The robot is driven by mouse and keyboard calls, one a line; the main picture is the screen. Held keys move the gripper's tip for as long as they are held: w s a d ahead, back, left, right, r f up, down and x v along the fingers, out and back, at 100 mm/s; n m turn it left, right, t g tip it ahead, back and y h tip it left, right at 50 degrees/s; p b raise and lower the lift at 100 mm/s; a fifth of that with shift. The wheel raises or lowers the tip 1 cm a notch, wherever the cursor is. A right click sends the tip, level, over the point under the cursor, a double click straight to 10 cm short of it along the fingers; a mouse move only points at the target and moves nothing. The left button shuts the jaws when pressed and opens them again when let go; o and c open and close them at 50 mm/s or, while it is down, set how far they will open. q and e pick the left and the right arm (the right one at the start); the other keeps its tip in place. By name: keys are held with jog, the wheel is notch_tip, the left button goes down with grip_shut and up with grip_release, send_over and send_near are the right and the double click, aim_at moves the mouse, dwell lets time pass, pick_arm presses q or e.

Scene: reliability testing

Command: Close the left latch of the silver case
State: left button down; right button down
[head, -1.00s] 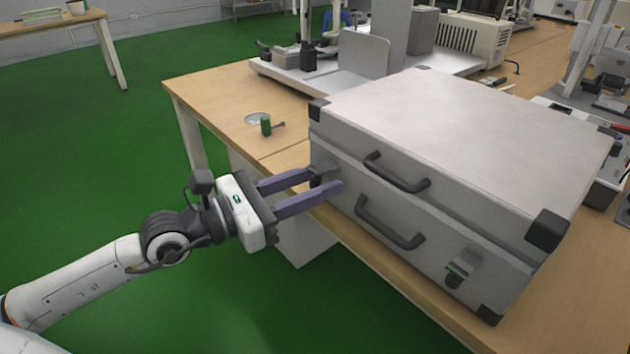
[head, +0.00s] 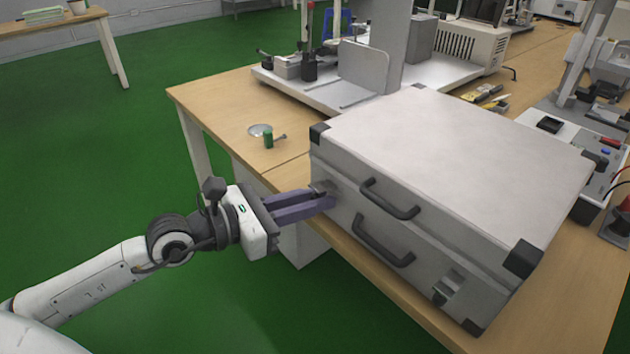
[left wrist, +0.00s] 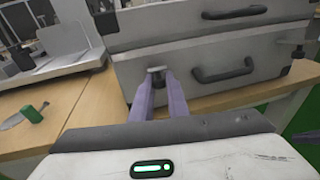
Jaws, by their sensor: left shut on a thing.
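The silver case (head: 455,140) lies on the wooden table with its lid down and two dark handles on its front. Its left latch (left wrist: 157,72) is at the left part of the front, between my fingertips in the left wrist view. My left gripper (head: 325,199) is shut on this latch, and its purple fingers partly hide it in the head view. The left gripper also shows in the left wrist view (left wrist: 159,82). The right latch (head: 446,288) is at the right part of the front.
Lab equipment with a grey plate (head: 364,68) stands behind. The green floor (head: 110,150) in front is clear.

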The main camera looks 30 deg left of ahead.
aim_at(317, 187)
pick_arm(q)
notch_tip(317, 187, up, 3)
jog(key=g+y+p, duration=0.1)
jog(key=g+p, duration=0.1)
jog(key=p, duration=0.5)
jog(key=g+y+p, duration=0.1)
jog(key=g+p, duration=0.2)
jog(key=p, duration=0.5)
jog(key=shift+r+n+g+y+p, duration=0.1)
jog(key=shift+n+g+y+p, duration=0.2)
jog(key=shift+n+y, duration=0.1)
jog(key=shift+g, duration=0.4)
jog(key=g+y, duration=0.1)
jog(key=g, duration=0.1)
jog(key=r+g+y, duration=0.1)
jog(key=shift+w+d+r+g, duration=0.1)
jog(key=shift+w+d+g, duration=0.05)
jog(key=shift+w+g, duration=0.25)
jog(key=shift+w+d+r+n+g+y, duration=0.15)
jog(key=shift+g+y, duration=0.15)
jog(key=shift+g, duration=0.35)
jog(key=shift+r+n+g+y, duration=0.15)
jog(key=shift+g+y, duration=0.15)
jog(key=shift+g, duration=0.35)
jog(key=c, duration=1.7)
grip_release()
